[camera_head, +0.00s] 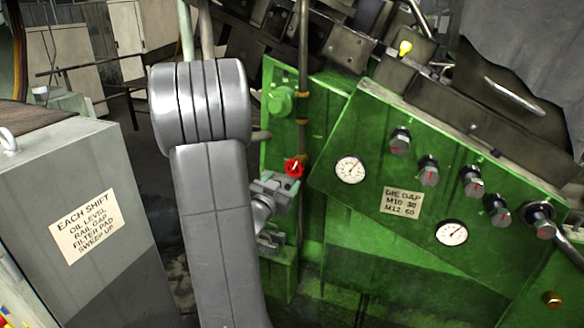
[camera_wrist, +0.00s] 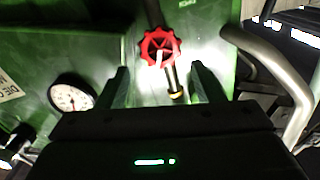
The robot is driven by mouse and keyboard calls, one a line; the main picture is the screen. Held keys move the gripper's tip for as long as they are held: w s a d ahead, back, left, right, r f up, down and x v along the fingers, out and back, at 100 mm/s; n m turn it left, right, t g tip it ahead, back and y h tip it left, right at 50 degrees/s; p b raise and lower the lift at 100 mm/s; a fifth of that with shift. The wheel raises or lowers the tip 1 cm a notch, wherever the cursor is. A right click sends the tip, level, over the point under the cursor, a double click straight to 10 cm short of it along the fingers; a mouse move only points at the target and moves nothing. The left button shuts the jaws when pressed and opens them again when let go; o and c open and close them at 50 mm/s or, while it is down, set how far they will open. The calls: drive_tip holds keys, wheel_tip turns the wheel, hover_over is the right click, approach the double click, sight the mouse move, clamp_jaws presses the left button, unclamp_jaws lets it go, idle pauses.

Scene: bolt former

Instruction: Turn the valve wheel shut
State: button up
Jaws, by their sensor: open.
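The red valve wheel (camera_head: 294,168) is small in the head view, on a pipe in front of the green machine. In the wrist view the wheel (camera_wrist: 159,47) is a spoked red handwheel with a pale mark on it. My gripper (camera_wrist: 162,75) is open and empty; its two fingers stand apart, with the wheel between and beyond their tips in that picture. The fingers do not visibly touch the wheel. In the head view my gripper (camera_head: 290,185) is close by the wheel, partly hidden by my arm.
The green panel (camera_head: 345,205) right of the wheel carries gauges (camera_head: 350,169) and several black knobs (camera_head: 429,171). A vertical pipe (camera_head: 303,80) runs above the wheel. A curved metal pipe (camera_wrist: 290,75) passes right of my gripper in the wrist view. A grey cabinet (camera_head: 120,170) stands left.

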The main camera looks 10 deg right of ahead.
sight(293, 169)
drive_tip(key=p+x, duration=0.1)
drive_tip(key=x, duration=0.6)
drive_tip(key=shift+w+d+p, duration=0.1)
drive_tip(key=shift+w+p, duration=0.05)
drive_tip(key=shift+p, duration=0.25)
drive_tip(key=c, duration=0.7)
